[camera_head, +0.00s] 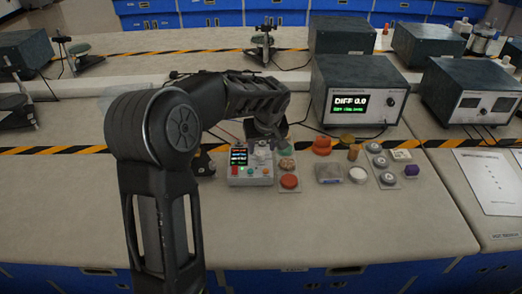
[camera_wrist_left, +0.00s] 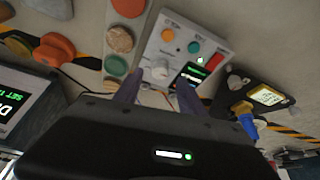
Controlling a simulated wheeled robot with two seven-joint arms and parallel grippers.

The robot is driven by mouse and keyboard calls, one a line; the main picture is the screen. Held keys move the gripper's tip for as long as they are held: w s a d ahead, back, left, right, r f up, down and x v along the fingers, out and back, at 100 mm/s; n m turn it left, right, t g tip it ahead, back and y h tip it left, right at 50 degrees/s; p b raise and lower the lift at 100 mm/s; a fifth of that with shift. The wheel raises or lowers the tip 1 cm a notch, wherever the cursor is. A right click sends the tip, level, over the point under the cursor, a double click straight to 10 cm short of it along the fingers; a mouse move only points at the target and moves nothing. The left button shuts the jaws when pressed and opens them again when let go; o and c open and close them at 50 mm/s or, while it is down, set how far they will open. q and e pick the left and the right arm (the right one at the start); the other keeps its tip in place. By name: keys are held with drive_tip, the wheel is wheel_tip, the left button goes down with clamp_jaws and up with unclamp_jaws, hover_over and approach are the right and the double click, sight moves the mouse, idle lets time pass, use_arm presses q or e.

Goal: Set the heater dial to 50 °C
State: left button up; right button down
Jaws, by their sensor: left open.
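The small grey control box (camera_head: 250,179) stands on the bench, with a lit black display (camera_head: 239,157) and several coloured buttons. Its display text is too small to read. The wrist view shows the box (camera_wrist_left: 218,45) at a slant, its display (camera_wrist_left: 189,76) partly behind a finger. A pale knob, which looks like the dial (camera_wrist_left: 160,72), shows between the fingertips of my left gripper (camera_wrist_left: 160,79). In the head view my left gripper (camera_head: 264,142) hangs over the back of the box. It is open; I cannot tell whether the fingers touch the knob. My right gripper is not in view.
A dark instrument (camera_head: 357,93) behind reads "DIFF 0.0". Several coloured knobs and discs, including an orange knob (camera_head: 322,145) and a red disc (camera_head: 289,181), lie right of the box.

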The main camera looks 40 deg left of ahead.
sight(261, 153)
use_arm(q)
drive_tip(key=shift+x, duration=1.85)
clamp_jaws()
